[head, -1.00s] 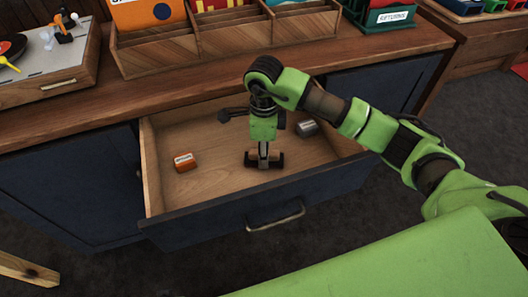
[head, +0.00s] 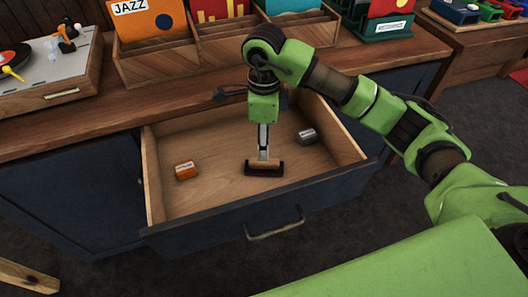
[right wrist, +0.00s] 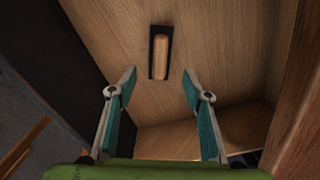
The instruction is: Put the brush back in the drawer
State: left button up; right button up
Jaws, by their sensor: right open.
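The brush (head: 264,169), a dark block with a light wooden back, lies on the floor of the open drawer (head: 222,190), towards its front. In the right wrist view the brush (right wrist: 160,52) lies flat, beyond the fingertips and apart from them. My right gripper (head: 263,152) points down into the drawer just above the brush. In the right wrist view its two teal-padded fingers (right wrist: 159,82) are spread with nothing between them. My left gripper is not in view.
An orange box (head: 186,171) lies at the drawer's left and a grey metallic object (head: 306,136) at its right. A wooden record bin (head: 165,55) and a turntable (head: 40,75) stand on the countertop. The drawer's front panel (head: 270,213) has a metal handle.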

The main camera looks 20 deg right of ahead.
jog(key=shift+r, duration=1.75)
